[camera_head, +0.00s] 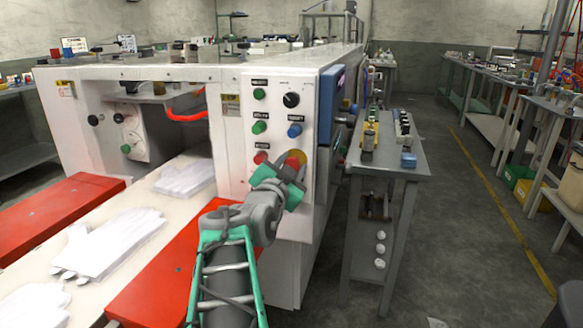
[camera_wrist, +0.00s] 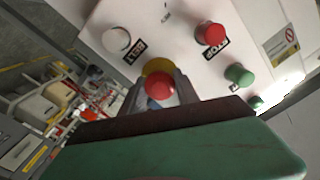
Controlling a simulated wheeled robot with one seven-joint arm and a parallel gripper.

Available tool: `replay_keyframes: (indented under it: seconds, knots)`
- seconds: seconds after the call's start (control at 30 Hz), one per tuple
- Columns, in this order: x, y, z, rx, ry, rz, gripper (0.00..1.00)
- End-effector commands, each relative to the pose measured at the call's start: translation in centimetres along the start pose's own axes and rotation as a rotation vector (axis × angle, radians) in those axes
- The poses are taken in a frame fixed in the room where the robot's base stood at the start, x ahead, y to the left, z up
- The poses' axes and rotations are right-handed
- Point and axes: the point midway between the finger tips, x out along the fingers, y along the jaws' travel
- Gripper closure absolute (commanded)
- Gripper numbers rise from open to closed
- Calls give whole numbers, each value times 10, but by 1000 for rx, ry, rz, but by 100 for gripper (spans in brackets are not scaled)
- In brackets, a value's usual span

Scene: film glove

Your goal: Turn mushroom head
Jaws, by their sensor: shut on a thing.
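The red mushroom head (camera_wrist: 160,86) sits on a yellow base (camera_wrist: 157,66) on the white machine panel. My gripper (camera_head: 286,172) is at the lower right of the panel. In the wrist view the fingers of my gripper (camera_wrist: 160,82) stand on both sides of the mushroom head and are shut on it.
On the panel near the head are a red button (camera_head: 261,158), green buttons (camera_head: 260,127), a blue button (camera_head: 295,130) and a black knob (camera_head: 291,100). A conveyor (camera_head: 120,275) with white gloves (camera_head: 110,243) lies left.

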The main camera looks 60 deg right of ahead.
Motion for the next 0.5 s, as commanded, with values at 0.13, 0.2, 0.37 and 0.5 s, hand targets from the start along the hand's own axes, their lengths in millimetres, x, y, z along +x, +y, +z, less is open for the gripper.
replay_keyframes:
  seconds: [0.13,0.2,0.37,0.5]
  knots:
    - [0,0,0,0,1,-1,53]
    - [0,0,0,0,1,-1,47]
    - [0,0,0,0,1,-1,41]
    - [0,0,0,-1,1,-1,41]
